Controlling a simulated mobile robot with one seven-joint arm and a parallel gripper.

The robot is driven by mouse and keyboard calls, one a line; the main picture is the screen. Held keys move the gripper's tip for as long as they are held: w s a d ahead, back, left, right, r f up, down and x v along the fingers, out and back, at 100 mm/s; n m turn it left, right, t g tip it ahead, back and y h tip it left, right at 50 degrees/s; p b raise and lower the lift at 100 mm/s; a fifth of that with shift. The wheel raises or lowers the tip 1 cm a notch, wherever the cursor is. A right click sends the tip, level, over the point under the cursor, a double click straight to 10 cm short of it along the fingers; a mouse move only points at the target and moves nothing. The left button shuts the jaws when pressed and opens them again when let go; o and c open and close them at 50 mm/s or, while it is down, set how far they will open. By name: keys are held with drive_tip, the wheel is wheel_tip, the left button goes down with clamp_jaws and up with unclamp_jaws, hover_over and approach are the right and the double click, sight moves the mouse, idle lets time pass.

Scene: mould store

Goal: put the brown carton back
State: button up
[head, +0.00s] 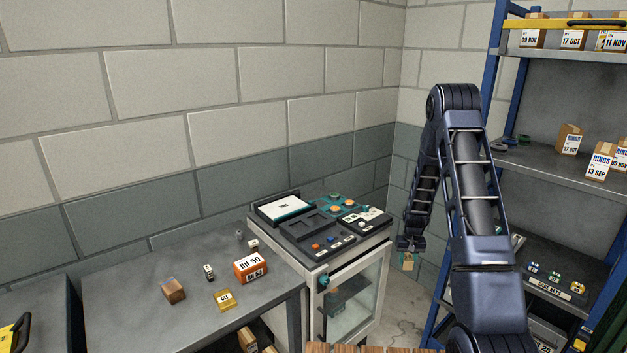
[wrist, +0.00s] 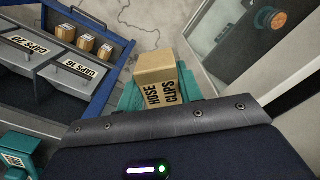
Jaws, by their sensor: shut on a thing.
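A small brown carton (wrist: 165,78) marked HOSE CLIPS is held in my gripper (wrist: 159,88), between its two teal fingers. In the head view the carton (head: 408,262) hangs just below my gripper (head: 410,248), in the air above the floor, between the cabinet and the blue shelving. The carton's far sides are hidden. Other brown cartons (head: 569,140) stand on the shelving, with labels such as RINGS and dates. A brown box (head: 173,291) lies on the grey bench.
The blue-framed shelving (head: 560,190) is at the right, partly behind my arm. A glass-fronted cabinet (head: 346,300) stands left of my gripper. In the wrist view, CAPS drawers (wrist: 75,78) and several small cartons (wrist: 86,42) are at the left. Bare floor (wrist: 150,15) shows between.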

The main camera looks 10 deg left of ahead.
wheel_tip(320, 180, up, 38)
drive_tip(key=s+a+n, duration=0.2)
drive_tip(key=s+a, duration=0.1)
drive_tip(key=a, duration=1.7)
drive_tip(key=s+a+n, duration=0.3)
drive_tip(key=a, duration=1.7)
drive_tip(key=n, duration=0.4)
hover_over(199, 298)
wheel_tip(199, 298, down, 5)
wheel_tip(199, 298, down, 20)
drive_tip(key=shift+a+f, duration=0.1)
drive_tip(key=shift+f, duration=0.15)
